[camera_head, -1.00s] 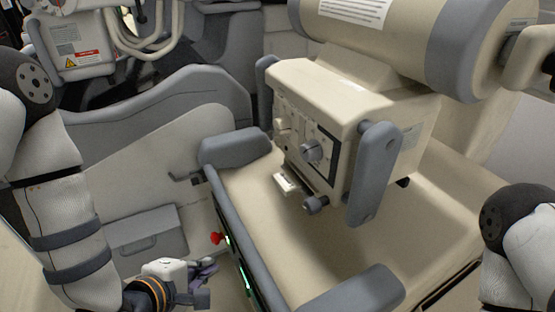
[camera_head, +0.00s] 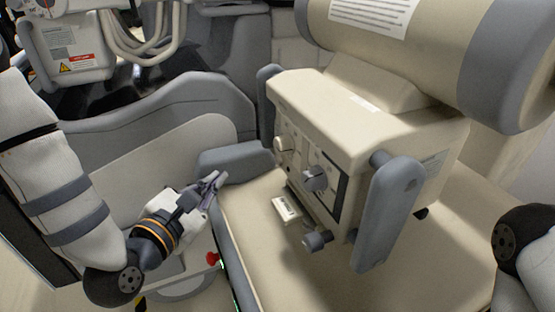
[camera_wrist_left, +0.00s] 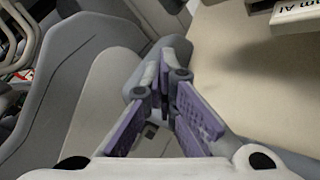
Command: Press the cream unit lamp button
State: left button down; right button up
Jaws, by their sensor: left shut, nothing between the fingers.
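The cream unit (camera_head: 370,125) stands on the cart, its control face turned to the left. The face carries a grey knob (camera_head: 315,179), a pale knob (camera_head: 284,144) and a lower grey knob (camera_head: 317,240). A small white labelled block (camera_head: 286,209) sticks out low on the face. I cannot tell which part is the lamp button. My left gripper (camera_head: 213,183) is shut and empty, left of the face and apart from it, by the cart's grey corner pad. Its fingers also show in the left wrist view (camera_wrist_left: 174,78). My right gripper is out of view.
The cream cart top (camera_head: 270,262) is bare in front of the unit. A grey handle (camera_head: 385,212) stands at the unit's near corner. A grey pad (camera_head: 236,162) lies at the cart's corner. A red button (camera_head: 212,258) sits on the cart's side.

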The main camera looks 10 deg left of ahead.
aim_at(279, 161)
pick_arm(q)
jog(key=w+d+b, duration=0.1)
jog(key=w+d, duration=0.4)
jog(key=d, duration=0.2)
jog(key=shift+d, duration=0.15)
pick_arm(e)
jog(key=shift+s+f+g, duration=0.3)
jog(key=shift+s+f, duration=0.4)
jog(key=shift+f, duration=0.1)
pick_arm(q)
jog(key=shift+d, duration=0.1)
dwell(0.5)
jog(key=shift+w+d, duration=0.2)
jog(key=shift+d, duration=0.05)
jog(key=shift+w+d, duration=0.25)
jog(key=shift+d, duration=0.1)
dwell(0.6)
dwell(0.4)
jog(key=shift+s+a, duration=0.5)
jog(key=shift+a, duration=0.2)
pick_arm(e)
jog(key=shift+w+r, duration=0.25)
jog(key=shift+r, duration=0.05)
